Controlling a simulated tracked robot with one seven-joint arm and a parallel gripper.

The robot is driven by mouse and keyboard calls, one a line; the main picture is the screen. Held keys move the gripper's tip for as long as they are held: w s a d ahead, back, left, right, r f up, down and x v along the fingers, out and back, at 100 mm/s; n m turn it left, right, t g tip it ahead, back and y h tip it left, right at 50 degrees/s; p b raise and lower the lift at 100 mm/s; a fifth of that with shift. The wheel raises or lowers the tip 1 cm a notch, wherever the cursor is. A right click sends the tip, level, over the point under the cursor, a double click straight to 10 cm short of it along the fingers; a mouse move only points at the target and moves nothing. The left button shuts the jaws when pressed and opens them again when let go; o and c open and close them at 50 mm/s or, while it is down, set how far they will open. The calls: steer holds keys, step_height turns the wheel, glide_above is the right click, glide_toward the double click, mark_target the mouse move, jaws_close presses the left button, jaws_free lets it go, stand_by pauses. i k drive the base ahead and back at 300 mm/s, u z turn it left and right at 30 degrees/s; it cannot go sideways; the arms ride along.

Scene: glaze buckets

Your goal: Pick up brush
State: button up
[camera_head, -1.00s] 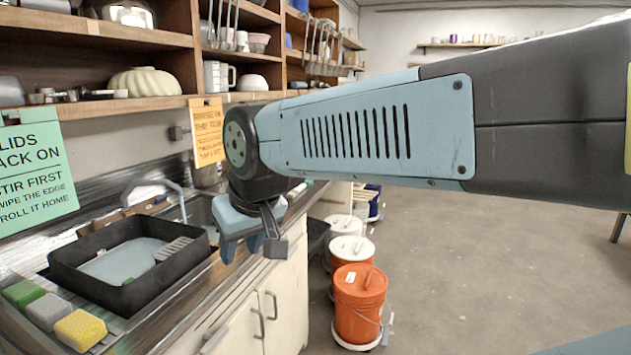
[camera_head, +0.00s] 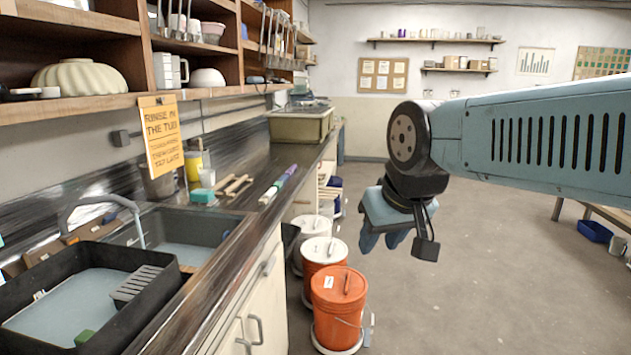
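No brush can be made out for certain. Wooden-handled pieces (camera_head: 235,186) lie on the counter behind the sink, too small to name. Beside them lies a long rod (camera_head: 278,185) with green, purple and white parts. My gripper (camera_head: 384,243) hangs in the air with its blue fingers pointing down, over the floor side and right of the counter. Nothing is seen held in it. The gap between its fingertips is unclear from this angle.
A black tub (camera_head: 160,318) sits at the sink (camera_head: 195,228). An orange bucket (camera_head: 338,300) stands on the floor by the cabinets, with more lidded buckets (camera_head: 316,225) behind. A beige bin (camera_head: 300,125) is on the far counter.

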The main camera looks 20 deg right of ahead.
mark_target(279, 183)
steer(key=u, duration=0.75)
steer(key=i, duration=0.1)
steer(key=z, duration=1.65)
steer(key=k, duration=0.8)
steer(key=u, duration=0.7)
steer(key=i, duration=1)
steer(key=u, duration=0.1)
